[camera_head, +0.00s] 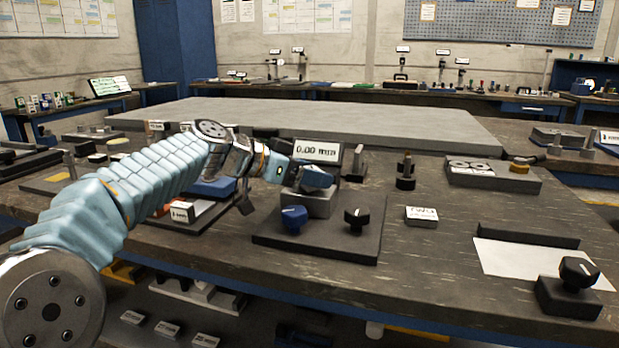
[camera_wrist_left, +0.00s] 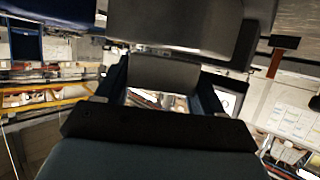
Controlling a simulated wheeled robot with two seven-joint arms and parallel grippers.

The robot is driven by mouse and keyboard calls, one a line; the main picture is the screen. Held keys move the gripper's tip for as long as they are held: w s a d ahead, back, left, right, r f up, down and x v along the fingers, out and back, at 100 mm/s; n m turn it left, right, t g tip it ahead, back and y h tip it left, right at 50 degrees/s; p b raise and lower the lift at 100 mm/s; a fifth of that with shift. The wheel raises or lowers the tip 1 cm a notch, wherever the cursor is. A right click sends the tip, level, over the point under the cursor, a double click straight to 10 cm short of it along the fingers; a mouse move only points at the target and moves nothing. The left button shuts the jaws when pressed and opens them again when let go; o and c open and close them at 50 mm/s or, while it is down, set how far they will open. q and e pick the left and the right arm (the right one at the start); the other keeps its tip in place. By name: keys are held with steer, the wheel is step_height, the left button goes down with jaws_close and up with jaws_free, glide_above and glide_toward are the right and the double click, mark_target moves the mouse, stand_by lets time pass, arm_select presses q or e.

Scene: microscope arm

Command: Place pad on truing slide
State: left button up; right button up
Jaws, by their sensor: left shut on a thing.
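My left gripper (camera_head: 316,179) is low over a grey block (camera_head: 311,203) on a dark station plate (camera_head: 335,244). This block may be the truing slide, but I see no label for it. In the left wrist view, the gripper is shut on a small dark grey piece (camera_wrist_left: 164,72), probably the pad. A larger grey body (camera_wrist_left: 180,25) shows just past it. The gripper mostly hides the piece in the head view, and I cannot tell whether it touches the block. My right gripper is not in view.
The plate carries a blue knob (camera_head: 294,217) and a black knob (camera_head: 355,218). A display (camera_head: 317,151) reading 0.00 mm stands behind. A small labelled block (camera_head: 421,216) and a black post (camera_head: 405,173) are to the right. A white sheet (camera_head: 520,260) lies farther right.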

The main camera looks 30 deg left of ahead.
arm_select(q)
steer(key=shift+f, duration=0.15)
steer(key=shift+f, duration=0.15)
steer(key=o, duration=1.6)
steer(key=shift+s+a, duration=0.1)
steer(key=v, duration=1.2)
steer(key=shift+b, duration=0.35)
